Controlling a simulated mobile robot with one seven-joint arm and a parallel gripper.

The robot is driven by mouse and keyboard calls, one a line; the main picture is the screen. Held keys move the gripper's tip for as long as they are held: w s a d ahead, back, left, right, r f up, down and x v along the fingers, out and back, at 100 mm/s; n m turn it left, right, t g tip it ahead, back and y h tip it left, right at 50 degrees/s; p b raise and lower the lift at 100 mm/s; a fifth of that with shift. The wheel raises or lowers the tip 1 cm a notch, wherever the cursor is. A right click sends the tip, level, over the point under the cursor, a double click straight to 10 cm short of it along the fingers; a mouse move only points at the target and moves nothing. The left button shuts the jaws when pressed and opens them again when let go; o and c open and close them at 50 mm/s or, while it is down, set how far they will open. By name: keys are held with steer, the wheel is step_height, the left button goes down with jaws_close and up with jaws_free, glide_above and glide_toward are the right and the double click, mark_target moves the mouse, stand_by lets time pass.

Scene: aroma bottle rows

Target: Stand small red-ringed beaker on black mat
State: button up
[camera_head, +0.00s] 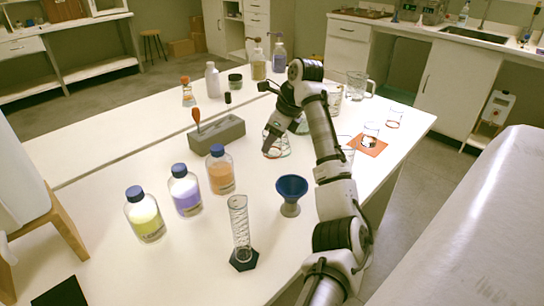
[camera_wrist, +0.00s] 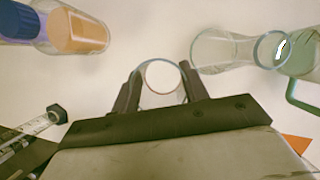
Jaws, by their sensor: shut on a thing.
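My gripper (camera_wrist: 161,88) is shut on a small clear glass beaker (camera_wrist: 162,76). In the wrist view the beaker stands between the two fingers, seen from above, with its round rim showing. I cannot make out its red ring clearly. In the head view my gripper (camera_head: 271,136) is over the middle of the table, beside clear glassware, and the held beaker is hard to tell apart there. The black mat (camera_head: 62,292) lies flat and empty at the lower left table corner, partly cut off by the picture edge.
Blue-capped yellow (camera_head: 146,220), purple (camera_head: 186,196) and orange (camera_head: 221,176) bottles stand between my gripper and the mat. A graduated cylinder (camera_head: 240,225), blue funnel (camera_head: 291,190) and grey block (camera_head: 217,134) are nearby. An orange mat (camera_head: 376,150) bears glassware. A conical flask (camera_wrist: 222,50) is close to my gripper.

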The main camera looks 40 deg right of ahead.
mark_target(272, 155)
steer(key=shift+f, duration=2.65)
steer(key=shift+f, duration=0.1)
steer(key=o, duration=1)
